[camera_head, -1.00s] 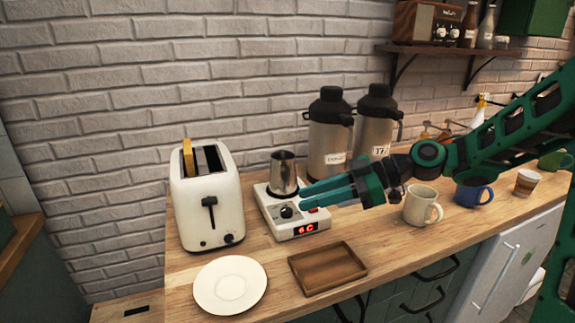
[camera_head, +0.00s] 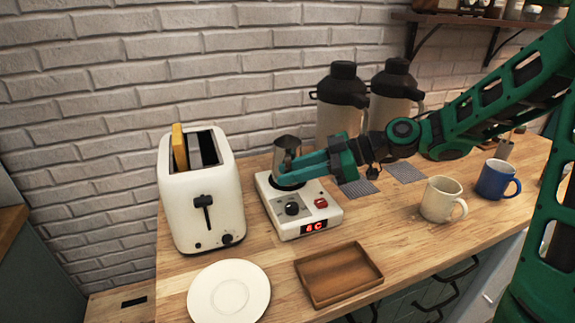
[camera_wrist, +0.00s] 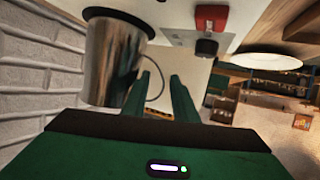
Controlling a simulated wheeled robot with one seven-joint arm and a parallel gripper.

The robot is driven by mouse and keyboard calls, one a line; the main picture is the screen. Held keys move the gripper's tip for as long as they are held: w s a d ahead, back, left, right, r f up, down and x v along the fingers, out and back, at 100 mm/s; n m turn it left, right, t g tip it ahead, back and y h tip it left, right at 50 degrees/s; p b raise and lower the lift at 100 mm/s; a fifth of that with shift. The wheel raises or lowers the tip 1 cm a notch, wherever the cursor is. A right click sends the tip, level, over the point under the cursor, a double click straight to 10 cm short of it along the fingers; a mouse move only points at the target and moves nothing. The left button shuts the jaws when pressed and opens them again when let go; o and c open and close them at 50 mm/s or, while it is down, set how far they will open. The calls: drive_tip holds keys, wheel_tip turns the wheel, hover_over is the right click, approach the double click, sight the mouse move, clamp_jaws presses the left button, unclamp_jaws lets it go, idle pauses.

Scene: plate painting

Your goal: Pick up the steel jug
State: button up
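The steel jug (camera_head: 286,150) stands upright on the white hot plate (camera_head: 312,211), which has a dark knob, a red switch and a lit red display. My gripper (camera_head: 288,175) reaches in from the right, its fingertips overlapping the jug's lower part in the head view. In the wrist view the picture is turned over: the jug (camera_wrist: 108,62) is at left, its thin handle curving towards the fingers. My gripper's fingers (camera_wrist: 162,95) are apart, with the handle's curve seen in the gap. I cannot tell whether they touch it.
A white toaster (camera_head: 203,205) stands close left of the hot plate. Two large flasks (camera_head: 340,105) stand behind. A white plate (camera_head: 228,292) and wooden tray (camera_head: 338,274) lie in front. A cream mug (camera_head: 440,199) and blue mug (camera_head: 496,179) are to the right.

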drive_tip(key=x, duration=0.5)
drive_tip(key=shift+s+a+r, duration=0.15)
drive_tip(key=shift+a+r, duration=0.05)
clamp_jaws()
idle(1.2)
